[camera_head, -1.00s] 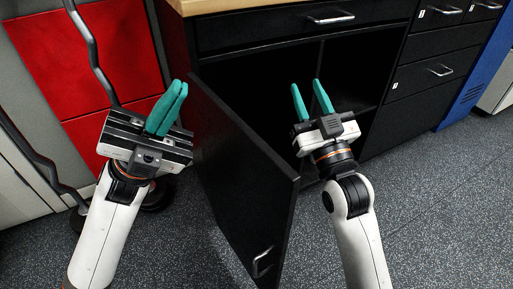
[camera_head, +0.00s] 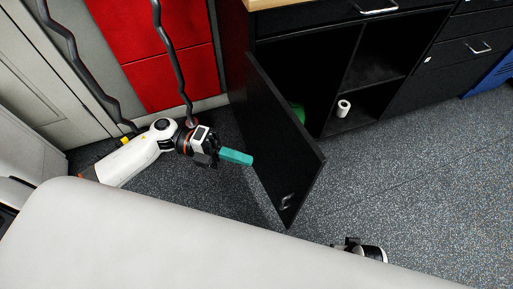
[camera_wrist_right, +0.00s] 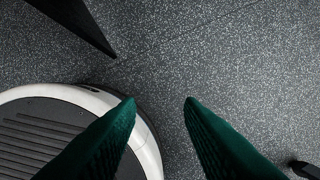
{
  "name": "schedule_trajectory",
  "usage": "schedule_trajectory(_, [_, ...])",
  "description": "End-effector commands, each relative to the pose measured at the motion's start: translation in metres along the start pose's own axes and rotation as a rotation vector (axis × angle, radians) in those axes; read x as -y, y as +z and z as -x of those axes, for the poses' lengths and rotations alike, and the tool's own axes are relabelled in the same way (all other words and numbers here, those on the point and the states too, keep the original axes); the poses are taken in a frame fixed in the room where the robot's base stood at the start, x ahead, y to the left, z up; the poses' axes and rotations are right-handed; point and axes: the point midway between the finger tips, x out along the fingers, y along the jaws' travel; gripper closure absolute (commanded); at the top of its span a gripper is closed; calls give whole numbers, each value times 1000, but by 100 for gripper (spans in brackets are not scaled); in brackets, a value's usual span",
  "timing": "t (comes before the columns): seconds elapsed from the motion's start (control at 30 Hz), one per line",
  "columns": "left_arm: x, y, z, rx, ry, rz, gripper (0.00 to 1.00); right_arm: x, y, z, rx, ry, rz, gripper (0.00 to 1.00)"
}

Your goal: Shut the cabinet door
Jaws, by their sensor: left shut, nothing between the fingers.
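The black cabinet door (camera_head: 280,135) hangs open in the head view, hinged at its left side and swung out toward me. Its metal handle (camera_head: 287,201) is low near the free edge. The black cabinet (camera_head: 372,72) behind it is open. My left gripper (camera_head: 250,160) is shut and empty, its teal fingers pointing right close to the door's left face; I cannot tell whether they touch. My right gripper (camera_wrist_right: 160,103) is open and empty above the floor. A dark edge (camera_wrist_right: 82,24), probably the door, shows at the wrist view's top left.
A white roll (camera_head: 343,107) and a green item (camera_head: 299,113), partly hidden by the door, are inside the cabinet. Wavy dark bars (camera_head: 172,60) stand before red panels (camera_head: 166,80) behind my left arm. The speckled floor (camera_head: 405,190) right of the door is clear.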

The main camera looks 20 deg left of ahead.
Motion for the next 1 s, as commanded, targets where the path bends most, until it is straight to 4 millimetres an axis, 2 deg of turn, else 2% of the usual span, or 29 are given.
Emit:
schedule_trajectory(0.4, [-3,-2,-88,0,8,-5,100,-1,-6,-12,-5,1,2,66])
schedule_trajectory(0.63, [-2,-25,-106,-1,5,-4,100,-1,-1,-7,3,1,2,66])
schedule_trajectory(1.0, [-2,-29,-111,-1,4,-1,100,-1,0,-4,3,1,1,66])
